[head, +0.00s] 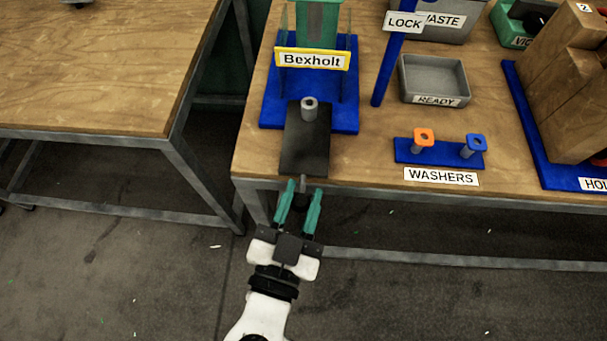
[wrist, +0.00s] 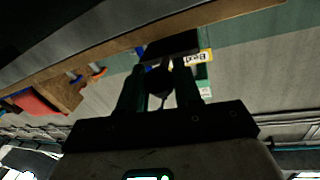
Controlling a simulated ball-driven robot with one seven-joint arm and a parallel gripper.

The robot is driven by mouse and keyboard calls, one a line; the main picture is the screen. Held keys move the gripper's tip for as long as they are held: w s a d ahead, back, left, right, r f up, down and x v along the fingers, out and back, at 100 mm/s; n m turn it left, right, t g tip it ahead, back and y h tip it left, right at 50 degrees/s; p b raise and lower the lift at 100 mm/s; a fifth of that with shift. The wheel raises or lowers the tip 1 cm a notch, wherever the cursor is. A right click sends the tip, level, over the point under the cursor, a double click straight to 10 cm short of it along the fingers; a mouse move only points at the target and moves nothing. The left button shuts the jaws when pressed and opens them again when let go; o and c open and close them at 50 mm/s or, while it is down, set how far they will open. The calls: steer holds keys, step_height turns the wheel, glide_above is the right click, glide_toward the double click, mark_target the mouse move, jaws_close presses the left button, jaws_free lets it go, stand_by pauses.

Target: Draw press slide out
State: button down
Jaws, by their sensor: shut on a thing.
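The press labelled Bexholt (head: 311,59) stands on a blue base (head: 268,110) at the table's front left corner. Its black slide (head: 304,150) extends forward from the press to the table's front edge, with a grey ring-shaped part (head: 309,108) standing on it near the back. My gripper (head: 301,194) is just off the front edge, with its teal fingers shut on the slide's handle (head: 303,184). In the wrist view the dark handle (wrist: 158,80) shows between the fingers, with the slide's dark front behind it. The exact finger contact is partly hidden.
Right of the press are a blue LOCK post (head: 390,65), a grey READY tray (head: 434,82) and a blue washer stand (head: 439,153) with orange and blue washers. A wooden block holder (head: 560,90) stands far right. Another table (head: 90,70) is at left. Floor before the table is clear.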

steer(key=shift+d+v, duration=0.2)
steer(key=shift+v, duration=0.75)
steer(key=shift+r, duration=0.1)
steer(key=c, duration=1.1)
jaws_free()
steer(key=b+v, duration=0.1)
steer(key=v, duration=0.9)
steer(key=shift+s+b, duration=0.3)
steer(key=shift+s, duration=0.1)
steer(key=shift+a, duration=0.15)
